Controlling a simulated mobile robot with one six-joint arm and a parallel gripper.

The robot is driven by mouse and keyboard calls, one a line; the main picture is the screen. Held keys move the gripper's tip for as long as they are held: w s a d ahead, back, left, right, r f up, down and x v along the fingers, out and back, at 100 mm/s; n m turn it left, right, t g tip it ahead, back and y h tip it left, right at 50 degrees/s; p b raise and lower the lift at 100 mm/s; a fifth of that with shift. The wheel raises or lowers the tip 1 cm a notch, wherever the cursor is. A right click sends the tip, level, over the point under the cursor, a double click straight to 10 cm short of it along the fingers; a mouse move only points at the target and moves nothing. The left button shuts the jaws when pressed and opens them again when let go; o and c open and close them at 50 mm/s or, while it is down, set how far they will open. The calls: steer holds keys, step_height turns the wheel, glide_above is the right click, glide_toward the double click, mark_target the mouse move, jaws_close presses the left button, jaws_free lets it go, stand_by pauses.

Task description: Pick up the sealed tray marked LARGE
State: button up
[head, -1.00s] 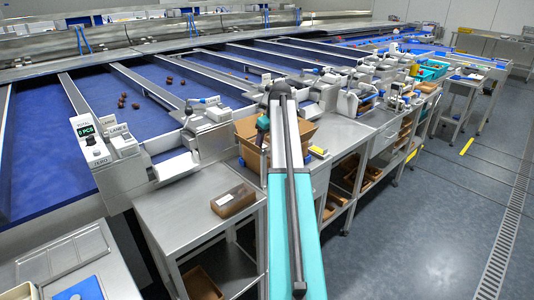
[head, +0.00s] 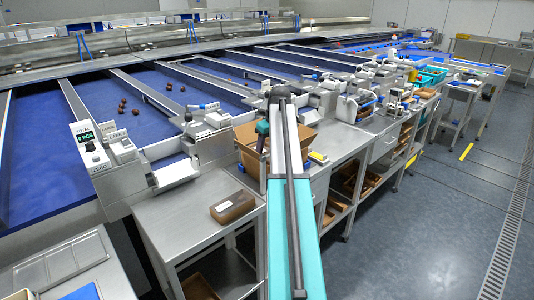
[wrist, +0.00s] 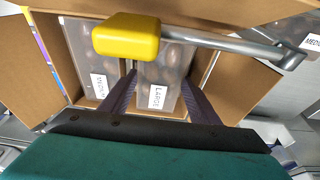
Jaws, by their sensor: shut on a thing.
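In the wrist view, the clear-topped tray marked LARGE (wrist: 157,97) stands in an open cardboard box (wrist: 238,85), with brown dates showing through it. My gripper (wrist: 158,78) has one finger on each side of this tray and is shut on it.
A yellow block (wrist: 126,36) on a grey bar (wrist: 235,45) crosses above the trays in the wrist view. A brown tray with a white label (head: 233,207) lies on the steel table (head: 185,232). Blue sorting lanes (head: 150,105) lie behind; the floor at right is clear.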

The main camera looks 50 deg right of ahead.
mark_target(267, 153)
step_height(267, 153, up, 17)
steer(key=b, duration=0.1)
steer(key=shift+r+b, duration=0.2)
steer(key=shift+b, duration=0.2)
stand_by(0.7)
